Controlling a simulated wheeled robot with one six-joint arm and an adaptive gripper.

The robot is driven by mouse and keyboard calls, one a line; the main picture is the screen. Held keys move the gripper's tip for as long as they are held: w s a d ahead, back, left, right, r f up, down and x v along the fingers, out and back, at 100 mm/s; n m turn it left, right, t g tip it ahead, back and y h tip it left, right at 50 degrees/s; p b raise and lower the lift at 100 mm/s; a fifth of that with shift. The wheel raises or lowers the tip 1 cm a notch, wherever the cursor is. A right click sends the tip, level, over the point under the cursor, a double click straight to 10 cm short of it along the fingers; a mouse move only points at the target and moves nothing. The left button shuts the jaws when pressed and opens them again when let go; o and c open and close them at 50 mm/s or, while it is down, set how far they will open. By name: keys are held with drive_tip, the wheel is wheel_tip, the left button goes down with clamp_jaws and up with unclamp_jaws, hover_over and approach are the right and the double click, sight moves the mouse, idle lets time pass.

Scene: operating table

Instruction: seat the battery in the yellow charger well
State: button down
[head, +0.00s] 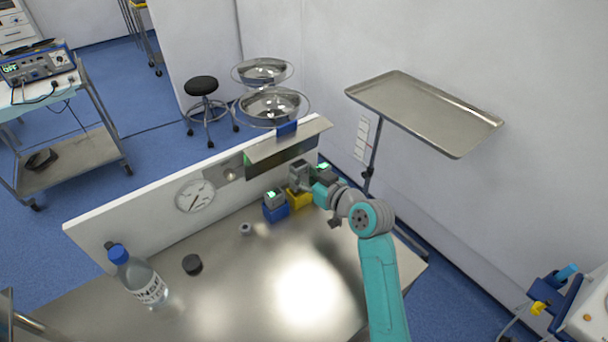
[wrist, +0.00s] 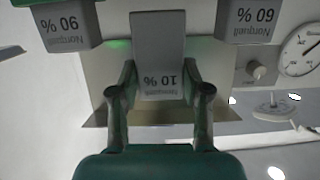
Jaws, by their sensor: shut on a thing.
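My gripper (wrist: 160,88) is shut on a grey battery (wrist: 158,55), with one finger on each side. Its label reads 10 % and appears upside down in the wrist view. In the head view the held battery (head: 298,173) is upright directly over the yellow charger (head: 299,199). It stands higher than the battery to its left. I cannot tell whether its lower end is inside the yellow well. The yellow well is not visible in the wrist view.
A blue charger (head: 276,212) holds the 60 % battery (wrist: 250,20) on one side. A green charger (head: 324,168) with the 90 % battery (wrist: 68,24) is on the other. A white panel with a gauge (head: 195,196) stands behind.

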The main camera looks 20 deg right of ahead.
sight(304, 194)
drive_tip(key=shift+f, duration=2)
drive_tip(key=shift+c, duration=2.2)
unclamp_jaws()
drive_tip(key=shift+s, duration=0.1)
drive_tip(key=v, duration=1.2)
